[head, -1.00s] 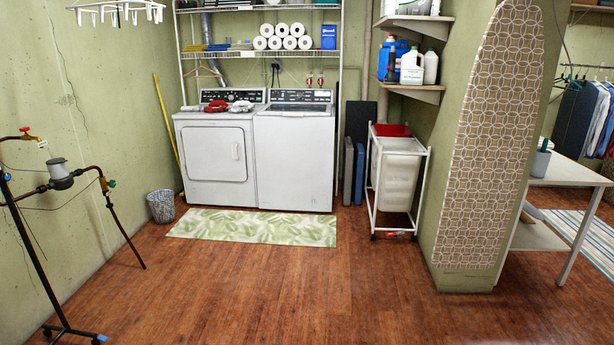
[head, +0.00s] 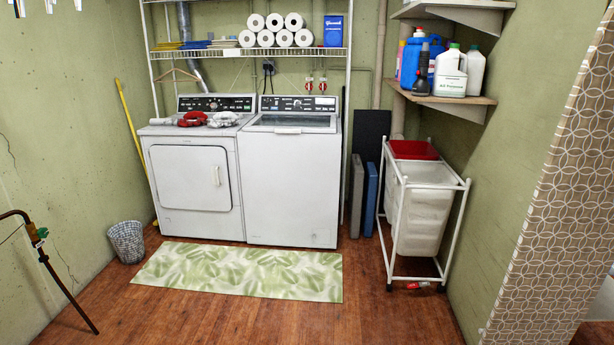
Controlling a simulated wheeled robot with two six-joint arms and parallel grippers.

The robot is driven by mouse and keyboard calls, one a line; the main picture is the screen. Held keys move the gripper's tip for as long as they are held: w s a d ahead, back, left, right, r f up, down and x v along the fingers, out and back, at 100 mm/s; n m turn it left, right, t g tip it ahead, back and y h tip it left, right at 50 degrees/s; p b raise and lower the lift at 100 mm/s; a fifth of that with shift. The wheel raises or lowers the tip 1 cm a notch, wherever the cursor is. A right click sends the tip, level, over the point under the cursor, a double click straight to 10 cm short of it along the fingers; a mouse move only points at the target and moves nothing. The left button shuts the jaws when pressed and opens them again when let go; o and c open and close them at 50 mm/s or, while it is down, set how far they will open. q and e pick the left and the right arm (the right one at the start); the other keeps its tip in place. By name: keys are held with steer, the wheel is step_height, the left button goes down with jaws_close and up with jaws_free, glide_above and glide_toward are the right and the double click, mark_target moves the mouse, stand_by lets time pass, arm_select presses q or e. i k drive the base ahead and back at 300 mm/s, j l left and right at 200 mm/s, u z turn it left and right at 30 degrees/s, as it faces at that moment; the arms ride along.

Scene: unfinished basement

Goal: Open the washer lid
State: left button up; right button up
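The white top-loading washer (head: 291,189) stands against the back wall, to the right of the dryer. Its lid (head: 291,123) lies flat and closed on top, with a dark glass-like panel and a pale handle (head: 288,131) at the front edge. The control panel (head: 299,104) rises behind the lid. The washer is still some distance ahead, beyond the mat. Neither of my grippers shows in the head view.
The front-loading dryer (head: 191,182) carries red and white cloths (head: 193,119). A green leaf-patterned mat (head: 240,272) lies before both machines. A wheeled hamper (head: 424,215) stands right, a wastebasket (head: 127,242) left. A shelf (head: 245,53) hangs above. The wood floor in front is clear.

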mark_target(251, 127)
steer(key=i, duration=1.95)
steer(key=i+j, duration=0.1)
steer(key=i, duration=1.85)
steer(key=i+l+z, duration=0.05)
steer(key=l, duration=0.05)
